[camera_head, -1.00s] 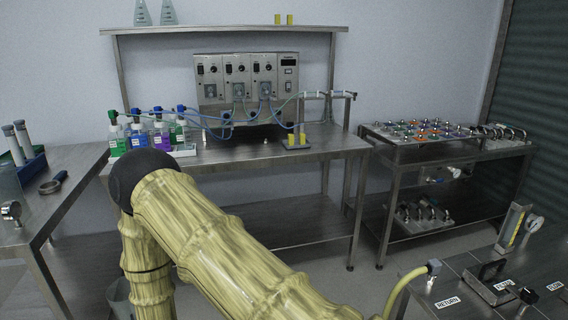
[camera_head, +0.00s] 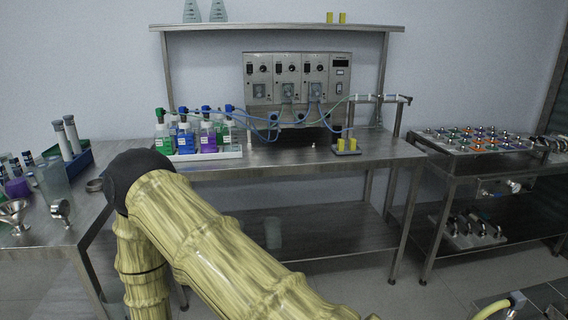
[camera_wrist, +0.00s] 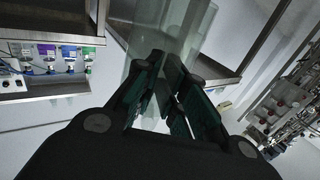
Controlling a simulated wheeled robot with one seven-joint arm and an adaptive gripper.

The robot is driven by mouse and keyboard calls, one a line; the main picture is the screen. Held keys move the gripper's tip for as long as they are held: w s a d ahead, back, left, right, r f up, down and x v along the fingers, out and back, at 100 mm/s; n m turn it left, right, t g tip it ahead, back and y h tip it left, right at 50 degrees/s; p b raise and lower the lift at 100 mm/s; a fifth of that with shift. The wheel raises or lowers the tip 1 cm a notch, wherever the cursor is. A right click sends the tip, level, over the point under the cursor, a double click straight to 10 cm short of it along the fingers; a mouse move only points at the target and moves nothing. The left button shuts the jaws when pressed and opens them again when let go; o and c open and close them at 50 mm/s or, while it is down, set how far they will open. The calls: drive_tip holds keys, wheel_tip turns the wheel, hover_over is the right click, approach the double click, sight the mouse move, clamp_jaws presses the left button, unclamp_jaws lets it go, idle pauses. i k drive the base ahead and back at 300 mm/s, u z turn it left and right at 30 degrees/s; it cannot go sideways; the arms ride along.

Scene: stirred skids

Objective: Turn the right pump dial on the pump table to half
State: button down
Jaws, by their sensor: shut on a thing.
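The pump unit (camera_head: 298,100) stands at the back of the steel pump table (camera_head: 330,158) in the head view. It has three pump sections side by side. The right pump dial (camera_head: 320,69) is a small dark knob on the right section; its setting is too small to read. My gripper (camera_wrist: 165,88) shows in the wrist view, its dark fingers shut on a clear glass vessel (camera_wrist: 172,25) that reaches up past the fingertips. My gripper is hidden behind my arm in the head view, well away from the dial.
Coloured bottles (camera_head: 197,138) in a white tray stand left of the pump, with blue tubes between them. A side table (camera_head: 50,238) holds vials and a beaker. A faint clear vessel (camera_head: 272,232) shows below the tabletop.

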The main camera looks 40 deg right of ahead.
sight(406, 144)
drive_tip(key=z, duration=0.25)
drive_tip(key=i, duration=1.5)
drive_tip(key=z, duration=1.35)
drive_tip(key=i, duration=0.7)
drive_tip(key=z, duration=0.8)
